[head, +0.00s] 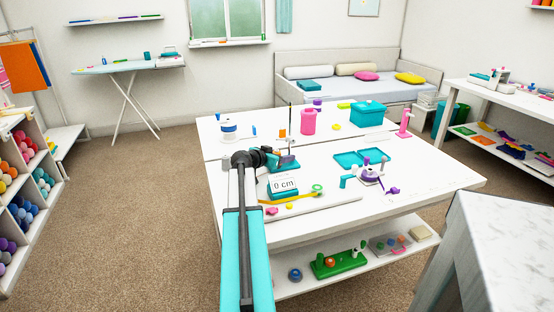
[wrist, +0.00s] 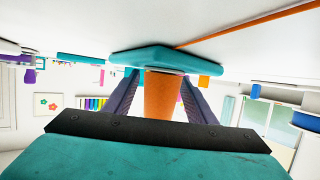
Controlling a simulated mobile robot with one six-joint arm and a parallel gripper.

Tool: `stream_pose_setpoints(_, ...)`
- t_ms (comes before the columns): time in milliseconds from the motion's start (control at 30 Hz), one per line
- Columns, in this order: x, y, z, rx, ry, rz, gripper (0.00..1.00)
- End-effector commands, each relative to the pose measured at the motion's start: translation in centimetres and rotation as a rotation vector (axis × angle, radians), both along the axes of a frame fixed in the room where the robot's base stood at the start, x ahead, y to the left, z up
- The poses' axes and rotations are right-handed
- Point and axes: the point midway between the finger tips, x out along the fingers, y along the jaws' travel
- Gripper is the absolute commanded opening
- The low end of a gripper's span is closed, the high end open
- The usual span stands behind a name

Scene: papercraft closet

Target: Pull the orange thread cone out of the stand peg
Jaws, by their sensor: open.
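The orange thread cone (wrist: 160,98) stands between the two fingers of my gripper (wrist: 158,82) in the wrist view, which looks upside down. The fingers are apart, one on each side of it; I cannot tell whether either touches it. The cone meets the teal stand base (wrist: 155,57); the peg inside it is hidden. In the head view my gripper (head: 272,158) is low over the white table, beside the teal stand (head: 287,163). The cone is mostly hidden there by the gripper.
A teal display block reading 0 cm (head: 283,186) and a yellow tape (head: 295,196) lie in front of the stand. A pink cylinder (head: 308,122) stands behind. A teal tray (head: 362,158) and a small white-and-purple device (head: 370,175) are to the right.

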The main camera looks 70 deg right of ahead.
Motion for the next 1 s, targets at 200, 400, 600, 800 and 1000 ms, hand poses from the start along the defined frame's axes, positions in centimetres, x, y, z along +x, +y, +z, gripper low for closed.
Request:
stream_pose_setpoints(200,-0.11,0.01,0.0,0.0,0.0,-0.001,0.51)
stream_pose_setpoints(400,-0.1,0.01,0.0,0.0,0.001,-0.002,0.41)
stream_pose_setpoints(600,-0.1,0.01,-0.01,0.0,0.001,-0.002,0.08)
stream_pose_setpoints(800,-0.1,0.01,0.02,0.0,0.0,-0.001,0.08)
stream_pose_setpoints(1000,0.03,0.05,0.36,0.0,0.0,0.0,0.08)
